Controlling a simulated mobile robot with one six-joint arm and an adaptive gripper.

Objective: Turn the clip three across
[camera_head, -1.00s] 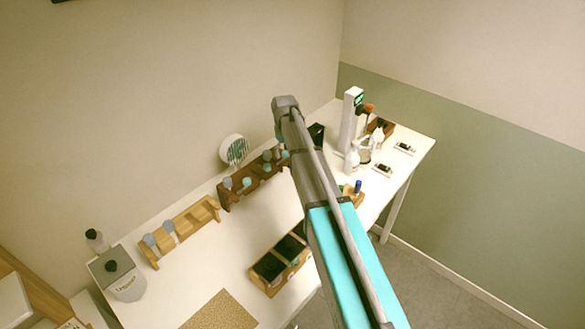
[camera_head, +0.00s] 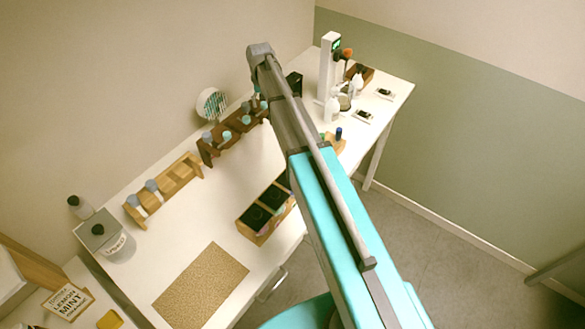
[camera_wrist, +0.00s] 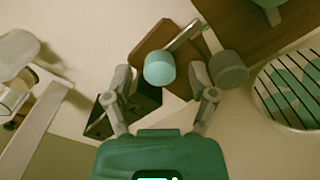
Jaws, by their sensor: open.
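My gripper (camera_wrist: 163,90) is open in the wrist view, its two fingers spread on either side of a teal round cap (camera_wrist: 160,68). I cannot tell whether they touch it. A grey cap (camera_wrist: 228,68) is just right of the right finger, and a metal piece (camera_wrist: 185,35) lies above the teal cap, over brown wood. In the head view, the dark wooden rack (camera_head: 210,152) holds several grey- and teal-capped bottles; my arm hides its right end and my gripper. I cannot make out which thing is the clip.
A light wooden rack (camera_head: 180,178) with two grey-capped bottles stands left of the dark rack. A round fan (camera_head: 211,103) is behind. A two-part black-lined box (camera_head: 266,213) and a cork mat (camera_head: 201,285) are nearer. A white stand (camera_head: 328,70) is at the far end.

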